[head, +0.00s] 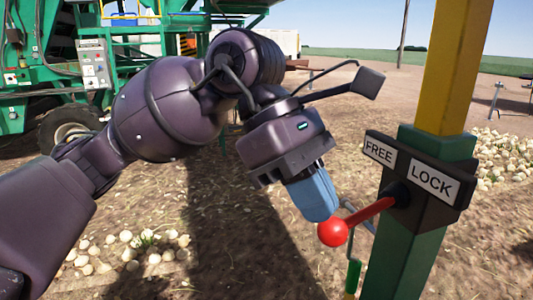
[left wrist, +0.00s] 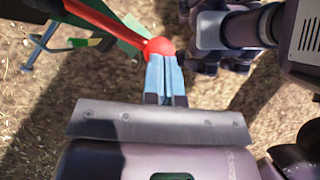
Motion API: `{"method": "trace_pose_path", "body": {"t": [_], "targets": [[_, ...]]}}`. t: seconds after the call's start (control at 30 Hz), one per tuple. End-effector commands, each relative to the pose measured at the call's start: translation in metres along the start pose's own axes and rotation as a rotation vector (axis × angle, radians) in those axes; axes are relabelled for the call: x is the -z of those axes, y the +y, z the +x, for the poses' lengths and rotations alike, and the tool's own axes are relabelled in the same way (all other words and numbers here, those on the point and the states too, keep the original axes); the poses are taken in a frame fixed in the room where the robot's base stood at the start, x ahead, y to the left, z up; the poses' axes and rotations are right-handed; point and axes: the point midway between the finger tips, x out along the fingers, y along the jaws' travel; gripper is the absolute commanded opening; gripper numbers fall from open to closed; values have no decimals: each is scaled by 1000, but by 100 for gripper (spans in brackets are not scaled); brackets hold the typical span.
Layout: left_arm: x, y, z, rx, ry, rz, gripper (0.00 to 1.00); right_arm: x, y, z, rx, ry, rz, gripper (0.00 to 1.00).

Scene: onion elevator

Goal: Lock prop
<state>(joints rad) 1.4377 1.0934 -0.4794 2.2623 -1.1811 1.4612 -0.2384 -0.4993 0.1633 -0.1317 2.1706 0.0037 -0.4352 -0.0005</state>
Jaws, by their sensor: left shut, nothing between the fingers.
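A lever with a red ball knob (head: 332,232) and red shaft (head: 372,210) sticks out to the lower left from a dark plate on a post (head: 448,75), yellow above and green below. The plate carries a FREE label (head: 380,151) on the left and a LOCK label (head: 432,183) on the right. My left gripper (head: 318,210) is shut and empty, its blue fingers pointing down at the knob. In the left wrist view the fingertips (left wrist: 164,62) meet the edge of the knob (left wrist: 160,46); I cannot tell whether they touch. My right gripper is not in view.
A green machine (head: 95,70) with a wheel stands at the back left. Onions lie in heaps on the soil at left (head: 130,250) and behind the post at right (head: 500,155). The ground between is open.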

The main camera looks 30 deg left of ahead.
Motion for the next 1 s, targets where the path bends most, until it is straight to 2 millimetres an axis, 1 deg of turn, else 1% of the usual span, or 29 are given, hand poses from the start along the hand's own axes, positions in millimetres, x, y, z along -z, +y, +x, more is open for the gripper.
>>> {"method": "trace_pose_path", "body": {"t": [0.03, 0.1, 0.27, 0.5, 0.73, 1.0], "targets": [[-7, -1, 1, -10, 1, -5, 0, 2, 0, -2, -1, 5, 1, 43], [-3, 0, 2, -6, 0, -8, 0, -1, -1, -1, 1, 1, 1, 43], [-2, 1, 2, -4, 0, -9, 0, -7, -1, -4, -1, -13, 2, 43], [0, 7, 1, -4, -1, -9, 0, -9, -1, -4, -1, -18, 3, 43], [2, 14, -1, -5, -1, -7, 0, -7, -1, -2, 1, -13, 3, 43], [2, 15, -2, -5, 0, -6, 0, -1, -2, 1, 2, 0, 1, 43]]}}
